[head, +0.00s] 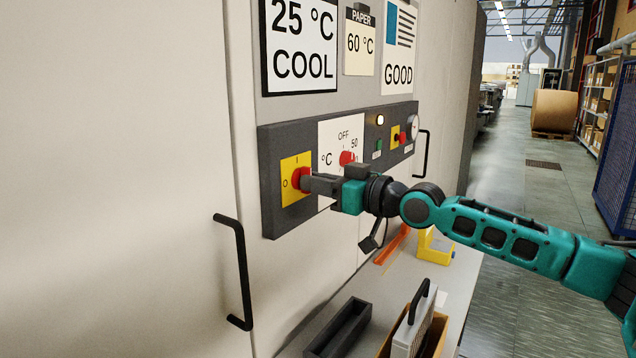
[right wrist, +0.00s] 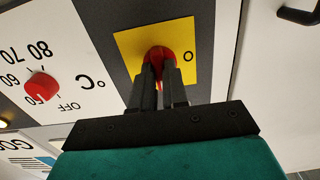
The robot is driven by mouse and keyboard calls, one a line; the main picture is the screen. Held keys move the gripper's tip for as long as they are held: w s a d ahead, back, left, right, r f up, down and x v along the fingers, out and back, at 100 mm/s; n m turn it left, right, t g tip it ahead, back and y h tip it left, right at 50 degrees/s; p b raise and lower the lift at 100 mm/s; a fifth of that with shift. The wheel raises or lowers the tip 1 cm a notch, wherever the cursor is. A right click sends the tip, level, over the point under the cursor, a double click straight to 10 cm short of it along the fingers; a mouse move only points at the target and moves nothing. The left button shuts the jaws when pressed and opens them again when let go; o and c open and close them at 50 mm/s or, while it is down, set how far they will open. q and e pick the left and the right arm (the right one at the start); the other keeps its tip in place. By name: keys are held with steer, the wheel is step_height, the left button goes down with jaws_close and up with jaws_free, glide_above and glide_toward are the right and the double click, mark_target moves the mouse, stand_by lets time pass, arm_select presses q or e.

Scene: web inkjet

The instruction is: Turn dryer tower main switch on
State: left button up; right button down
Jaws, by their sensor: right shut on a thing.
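The dryer tower main switch is a red rotary knob (head: 301,179) on a yellow plate (head: 290,171) marked I and O, at the left end of a dark control panel (head: 270,205). My right gripper (head: 309,182) reaches in from the right and is shut on the red knob. In the right wrist view, both fingers (right wrist: 160,88) close around the red knob (right wrist: 159,55), which they partly hide. The yellow plate (right wrist: 185,38) shows an O at its right side there. My left gripper is not in view.
A red temperature knob (head: 346,158) sits on a white dial right of the switch. Further right are a lit lamp (head: 380,119), a smaller yellow switch plate and a gauge (head: 413,126). A black door handle (head: 240,270) stands out at left. A shelf below holds a dark tray (head: 340,330).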

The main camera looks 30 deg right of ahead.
steer(key=c, duration=1.1)
jaws_free()
steer(key=shift+c, duration=0.2)
